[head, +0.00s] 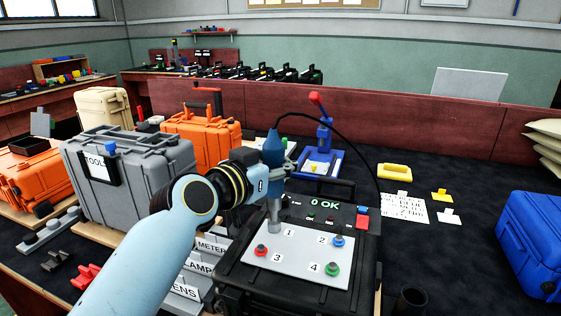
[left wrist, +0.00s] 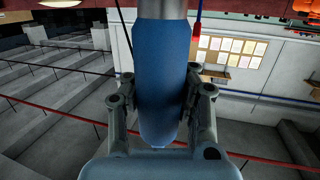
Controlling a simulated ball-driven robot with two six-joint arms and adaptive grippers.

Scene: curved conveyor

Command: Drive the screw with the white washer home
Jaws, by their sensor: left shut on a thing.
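My left gripper (head: 280,160) is shut on a blue power screwdriver (head: 273,150). The driver also shows in the left wrist view (left wrist: 160,70), upright between the two fingers (left wrist: 158,95). Its grey nose (head: 275,212) points down at the panel's far left corner, beside the label 1. The grey panel (head: 292,262) also bears a red-washer screw (head: 261,250) by 3, a blue one (head: 338,241) by 2 and a green one (head: 332,268) by 4. No white washer shows; the nose covers that spot. I cannot tell whether the tip touches. My right gripper is out of view.
The panel sits in a black case (head: 367,262) whose display reads "0 OK". A blue stand (head: 322,158) with a red-topped lever is behind it. Grey (head: 135,185) and orange (head: 205,140) cases stand left. A black cable runs from the driver past the case.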

